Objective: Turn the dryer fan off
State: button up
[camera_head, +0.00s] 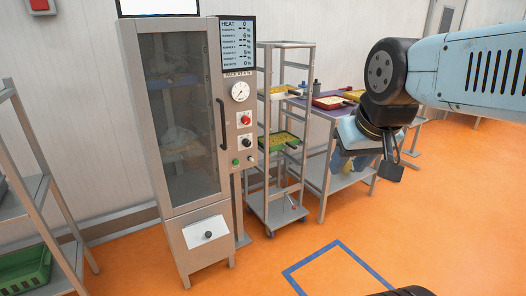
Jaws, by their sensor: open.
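The dryer (183,120) is a tall grey cabinet with a glass door, left of the picture's middle. Its control panel (242,100) on the right side carries a screen (237,45) headed HEAT, a round gauge (240,92), a red knob (245,119), a black knob (246,143) and small buttons, one green (236,161). Which control is the fan's is too small to read. My gripper (392,171) hangs at the right, open and empty, well apart from the dryer. The arm partly hides it.
A wheeled rack (290,205) with trays stands right of the dryer. Behind it is a table (345,178) with a red tray (330,102). A shelf (35,185) with a green crate (25,268) stands at left. Orange floor in front is clear, with a blue-taped outline (338,243).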

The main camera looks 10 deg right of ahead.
aim_at(245, 142)
jog(key=z, duration=0.3)
jog(key=k, duration=0.8)
jog(key=z, duration=0.7)
jog(key=i, duration=1.1)
jog(key=u, duration=0.3)
jog(key=i, duration=1.15)
jog(key=u, duration=0.85)
jog(key=k, duration=0.85)
jog(key=u, duration=0.15)
jog(key=i, duration=0.8)
